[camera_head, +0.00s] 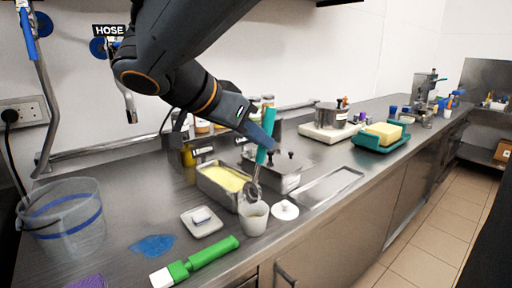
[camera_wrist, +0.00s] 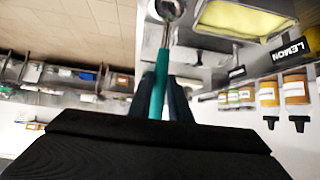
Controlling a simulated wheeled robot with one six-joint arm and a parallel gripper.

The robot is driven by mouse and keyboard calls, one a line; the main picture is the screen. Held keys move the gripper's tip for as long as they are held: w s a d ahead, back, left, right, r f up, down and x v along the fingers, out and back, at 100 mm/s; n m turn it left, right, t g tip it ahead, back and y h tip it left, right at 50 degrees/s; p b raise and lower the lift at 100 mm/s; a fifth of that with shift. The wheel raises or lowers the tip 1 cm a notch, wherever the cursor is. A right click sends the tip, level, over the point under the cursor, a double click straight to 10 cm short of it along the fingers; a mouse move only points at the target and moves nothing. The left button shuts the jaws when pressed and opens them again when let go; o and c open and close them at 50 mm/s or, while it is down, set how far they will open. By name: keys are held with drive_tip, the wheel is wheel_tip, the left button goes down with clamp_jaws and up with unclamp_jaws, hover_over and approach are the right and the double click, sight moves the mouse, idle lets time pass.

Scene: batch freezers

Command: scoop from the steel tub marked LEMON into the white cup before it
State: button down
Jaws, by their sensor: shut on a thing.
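My gripper (camera_head: 264,138) is shut on the teal handle of a scoop (camera_head: 267,148), which hangs down with its round steel head just above and behind the white cup (camera_head: 253,220). The steel tub (camera_head: 216,190) holds pale yellow ice cream and stands behind and left of the cup. I cannot tell whether the scoop holds anything. The cup's inside is mostly hidden.
A lidded steel tub (camera_head: 288,180) stands right of the lemon tub. A white round lid (camera_head: 285,210) lies right of the cup.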

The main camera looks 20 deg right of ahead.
sight(271, 129)
drive_tip(key=shift+b, duration=0.3)
drive_tip(key=shift+w+d+g+y+p, duration=0.2)
drive_tip(key=shift+d+g+y+p, duration=0.1)
drive_tip(key=shift+d+y+p, duration=0.4)
drive_tip(key=d+y+p, duration=0.1)
drive_tip(key=w+d+y+p, duration=0.1)
drive_tip(key=p, duration=0.1)
drive_tip(key=d+f+g+p, duration=0.1)
drive_tip(key=shift+w+y+p, duration=0.15)
drive_tip(key=shift+y+p, duration=0.15)
drive_tip(key=shift+y, duration=0.1)
drive_tip(key=w+d+f+g+y+p, duration=0.2)
drive_tip(key=d+f+y+p, duration=0.3)
drive_tip(key=y+p, duration=0.3)
drive_tip(key=shift+w+d+g+p, duration=0.3)
drive_tip(key=shift+g+p, duration=0.25)
drive_tip(key=shift+g, duration=0.35)
